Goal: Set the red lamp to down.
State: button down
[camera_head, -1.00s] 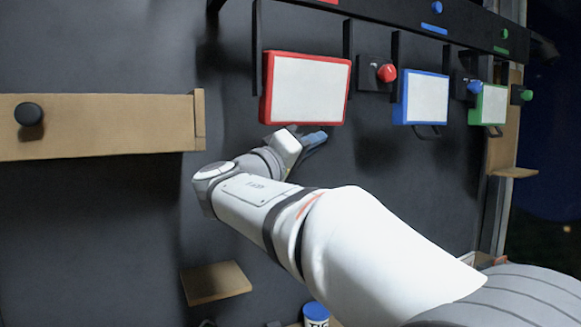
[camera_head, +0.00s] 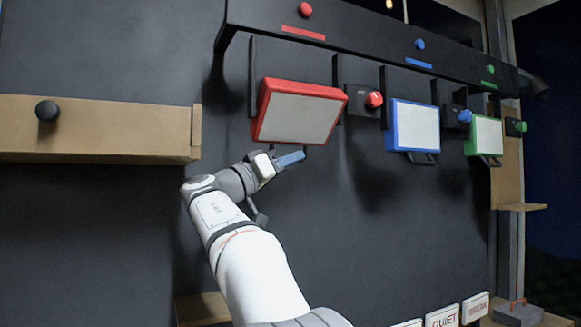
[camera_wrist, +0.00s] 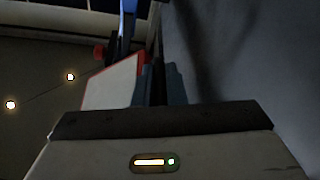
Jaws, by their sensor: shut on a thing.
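The red lamp (camera_head: 300,112) is a red-framed panel with a pale face, hung on dark brackets on the wall. It sits at a different slant from its blue and green neighbours. My gripper (camera_head: 301,155) is at its lower edge, shut on what seems to be the lamp's dark handle; the fingers mostly hide it. In the wrist view my gripper (camera_wrist: 157,85) has its fingers close together by the red lamp (camera_wrist: 110,84), whose pale face and red edge show there.
A red knob (camera_head: 374,100) sits right of the red lamp. The blue lamp (camera_head: 415,127) and green lamp (camera_head: 485,136) hang further right. A dark rail (camera_head: 360,38) with coloured buttons runs above. A wooden shelf (camera_head: 110,133) juts out at left. The wall below the lamps is clear.

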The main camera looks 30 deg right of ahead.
jog(key=shift+w, duration=0.1)
dwell(0.3)
jog(key=c, duration=1.5)
grip_release()
jog(key=shift+a+f, duration=0.15)
jog(key=shift+a, duration=0.15)
jog(key=b+v, duration=0.2)
jog(key=v, duration=0.5)
jog(key=shift+a, duration=0.1)
